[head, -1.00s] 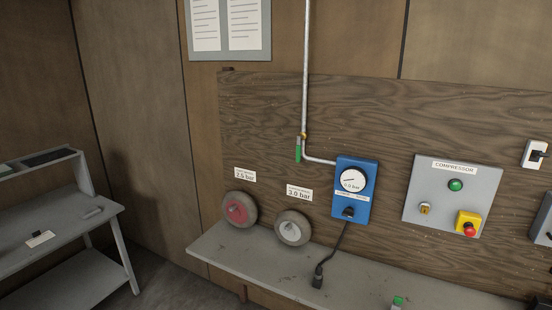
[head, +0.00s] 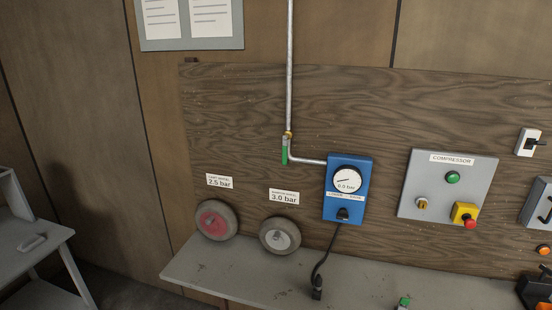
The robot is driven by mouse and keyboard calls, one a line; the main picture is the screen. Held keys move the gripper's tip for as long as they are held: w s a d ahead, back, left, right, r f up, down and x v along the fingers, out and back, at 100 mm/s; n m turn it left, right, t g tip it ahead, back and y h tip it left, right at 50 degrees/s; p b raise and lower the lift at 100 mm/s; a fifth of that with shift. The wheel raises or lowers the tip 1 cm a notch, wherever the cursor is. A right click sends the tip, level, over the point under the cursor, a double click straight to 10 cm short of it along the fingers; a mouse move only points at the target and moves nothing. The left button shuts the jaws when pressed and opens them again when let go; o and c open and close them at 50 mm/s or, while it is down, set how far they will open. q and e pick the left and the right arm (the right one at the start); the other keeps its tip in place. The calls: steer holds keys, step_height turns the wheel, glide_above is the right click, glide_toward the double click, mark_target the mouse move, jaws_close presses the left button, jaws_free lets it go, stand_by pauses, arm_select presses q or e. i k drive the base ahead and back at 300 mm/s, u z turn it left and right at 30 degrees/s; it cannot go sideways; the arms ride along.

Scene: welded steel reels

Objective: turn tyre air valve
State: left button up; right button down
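A steel air pipe (head: 290,70) runs down the wooden board. At its bend is a valve with a green lever (head: 285,155), which points down along the pipe. The pipe leads right into a blue box (head: 348,210) with a round gauge (head: 347,180) reading 0.0 bar and a black knob (head: 343,214) below it. A black hose (head: 325,262) hangs from the box to the bench. A red-hubbed wheel (head: 212,220) under a 2.5 bar label and a grey-hubbed wheel (head: 281,236) under a 3.0 bar label lean on the board. Neither gripper is in view.
A grey bench (head: 235,280) runs below the board, with a small green-topped item (head: 404,302) at its front. A compressor panel (head: 448,186) has a green button, a brass-coloured switch and a red stop button (head: 470,224). A grey table (head: 30,245) stands at far left.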

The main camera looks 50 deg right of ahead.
mark_target(284, 155)
steer(key=z, duration=0.25)
steer(key=i, duration=0.6)
steer(key=z, duration=0.5)
